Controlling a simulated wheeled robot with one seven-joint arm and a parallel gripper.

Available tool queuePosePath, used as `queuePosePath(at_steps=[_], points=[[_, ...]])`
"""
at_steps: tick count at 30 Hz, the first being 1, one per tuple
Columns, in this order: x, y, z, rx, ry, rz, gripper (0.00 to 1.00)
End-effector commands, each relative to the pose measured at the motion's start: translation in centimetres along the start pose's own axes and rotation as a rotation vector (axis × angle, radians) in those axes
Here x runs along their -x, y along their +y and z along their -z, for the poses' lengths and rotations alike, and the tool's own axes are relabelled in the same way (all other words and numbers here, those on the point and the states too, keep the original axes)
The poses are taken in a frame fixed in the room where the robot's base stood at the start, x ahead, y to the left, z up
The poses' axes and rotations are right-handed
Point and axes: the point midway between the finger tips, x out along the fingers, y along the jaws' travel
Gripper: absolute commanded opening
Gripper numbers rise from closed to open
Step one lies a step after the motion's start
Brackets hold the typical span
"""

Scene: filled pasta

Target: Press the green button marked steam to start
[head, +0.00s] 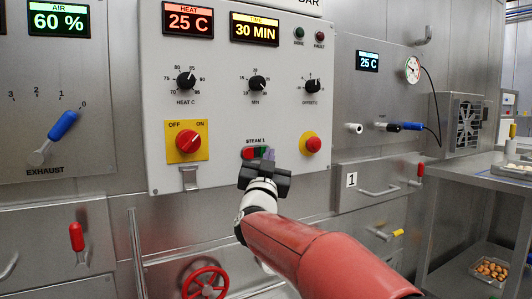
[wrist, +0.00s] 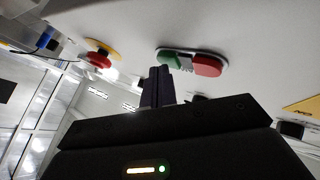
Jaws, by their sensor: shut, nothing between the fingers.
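The green button (wrist: 168,58) sits beside a red button (wrist: 207,66) in one oval plate on the pale panel in the wrist view. In the head view the red button (head: 248,154) shows under the "STEAM 1" label, and my gripper hides much of the green one (head: 261,151). My gripper (wrist: 160,74) is shut and empty, its fingertips pointing at the panel just by the green button. I cannot tell whether they touch it. In the head view my gripper (head: 268,154) is in front of the lower middle of the panel.
A yellow-backed red rotary switch (head: 188,140) is to the left and a red mushroom button (head: 313,145) to the right. Dials (head: 257,84) and lit displays (head: 254,29) are above. A red handwheel (head: 205,283) stands out below. A blue-handled exhaust lever (head: 62,126) is at far left.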

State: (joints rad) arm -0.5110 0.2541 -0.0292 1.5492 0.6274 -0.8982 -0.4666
Motion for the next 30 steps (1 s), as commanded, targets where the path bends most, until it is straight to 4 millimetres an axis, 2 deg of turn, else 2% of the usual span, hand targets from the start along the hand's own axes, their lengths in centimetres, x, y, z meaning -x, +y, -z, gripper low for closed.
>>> queuePosePath(at_steps=[14, 30], points=[[-0.1, -0.1, -0.1, 0.000, 0.000, 0.000, 0.00], [1.0, 0.7, 0.7, 0.000, 0.000, 0.000, 0.00]])
